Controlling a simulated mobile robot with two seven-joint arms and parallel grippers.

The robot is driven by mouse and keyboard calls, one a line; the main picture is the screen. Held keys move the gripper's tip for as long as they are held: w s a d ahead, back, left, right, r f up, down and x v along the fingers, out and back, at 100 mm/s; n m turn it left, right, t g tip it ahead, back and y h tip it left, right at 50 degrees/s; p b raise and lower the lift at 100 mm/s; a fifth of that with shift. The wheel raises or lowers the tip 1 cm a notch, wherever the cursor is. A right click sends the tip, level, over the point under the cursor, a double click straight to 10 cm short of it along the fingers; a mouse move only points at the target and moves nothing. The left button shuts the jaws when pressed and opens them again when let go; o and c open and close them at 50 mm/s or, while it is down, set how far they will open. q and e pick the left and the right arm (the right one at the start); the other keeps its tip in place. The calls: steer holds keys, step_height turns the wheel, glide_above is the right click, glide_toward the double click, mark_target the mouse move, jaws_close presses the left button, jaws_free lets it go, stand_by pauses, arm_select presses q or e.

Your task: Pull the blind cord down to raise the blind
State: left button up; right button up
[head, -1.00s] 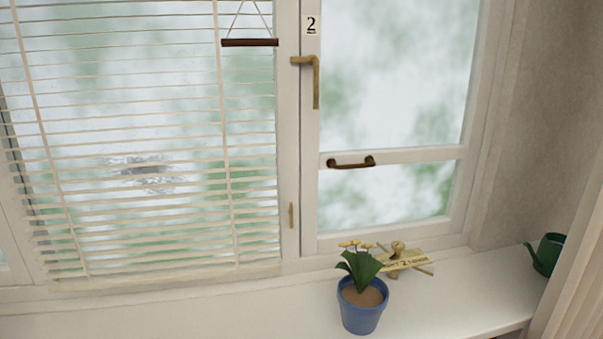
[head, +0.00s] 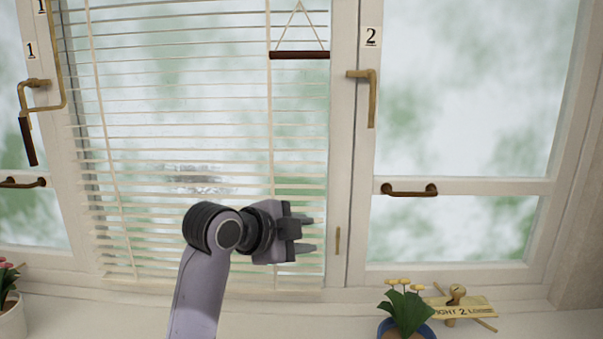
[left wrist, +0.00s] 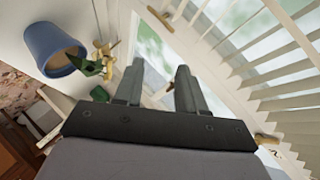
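The white slatted blind (head: 180,110) hangs lowered over the middle window, its slats reaching down near the sill. A dark brown bar (head: 300,55) hangs from a triangle of thin cord (head: 290,22) at the blind's upper right. The top of the cord is out of view. My left gripper (head: 308,234) is in front of the blind's lower right, well below the bar, and not touching it. Its two fingers are apart with nothing between them, as the left wrist view (left wrist: 157,85) also shows. My right gripper is not in view.
A brass handle (head: 373,95) and a brown pull (head: 409,190) are on the right window. A crank with a brown grip (head: 27,140) hangs at left. A blue-potted plant (head: 405,310) and a wooden sign (head: 465,308) are on the sill (head: 250,315).

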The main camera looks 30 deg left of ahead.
arm_select(q)
step_height(320, 180, up, 15)
steer(key=w+a+m+t+h, duration=0.1)
steer(key=a+m+t, duration=0.2)
steer(key=m, duration=0.1)
steer(key=m+t+h, duration=0.2)
steer(key=m+t, duration=0.1)
steer(key=m, duration=0.1)
glide_toward(295, 56)
steer(key=x, duration=0.4)
steer(key=shift+m, duration=0.3)
steer(key=shift+w+d+r, duration=0.1)
steer(key=shift+w+d, duration=0.05)
steer(key=shift+w, duration=0.25)
steer(key=p+x, duration=0.2)
steer(key=x, duration=0.3)
steer(key=shift+r, duration=0.1)
steer(key=shift+w+d, duration=0.1)
steer(key=shift+w, duration=0.45)
jaws_close()
